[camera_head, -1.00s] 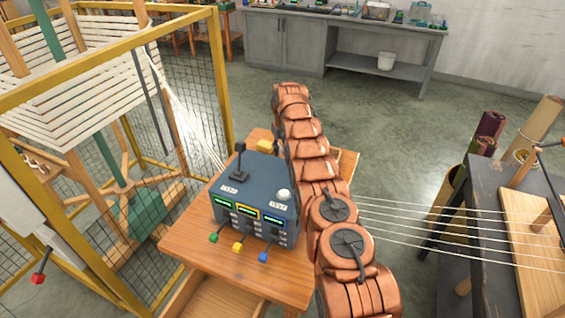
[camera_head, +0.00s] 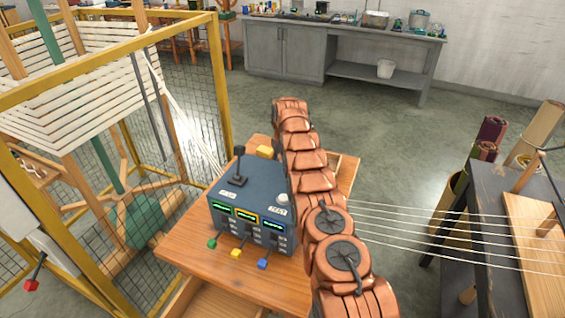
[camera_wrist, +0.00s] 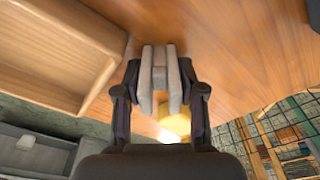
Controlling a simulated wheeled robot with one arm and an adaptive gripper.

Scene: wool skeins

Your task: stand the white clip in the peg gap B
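My gripper (camera_wrist: 160,52) shows in the wrist view with its two grey pads a small gap apart, over the wooden table top (camera_wrist: 215,45). A dull tan-grey patch shows between the pads; I cannot tell whether it is a held piece or what lies behind. I cannot make out the white clip for certain in either view. Peg gap B cannot be identified in either view. In the head view my copper arm reaches away across the table (camera_head: 185,243) and hides part of it; the gripper is not visible there.
A blue control box (camera_head: 250,205) with levers and lit displays stands left of my arm. A yellow block (camera_head: 266,152) lies behind it and also shows in the wrist view (camera_wrist: 178,124). A yellow-framed cage (camera_head: 222,75) stands left. Pale strands (camera_head: 400,224) run right to a dark bench (camera_head: 480,215).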

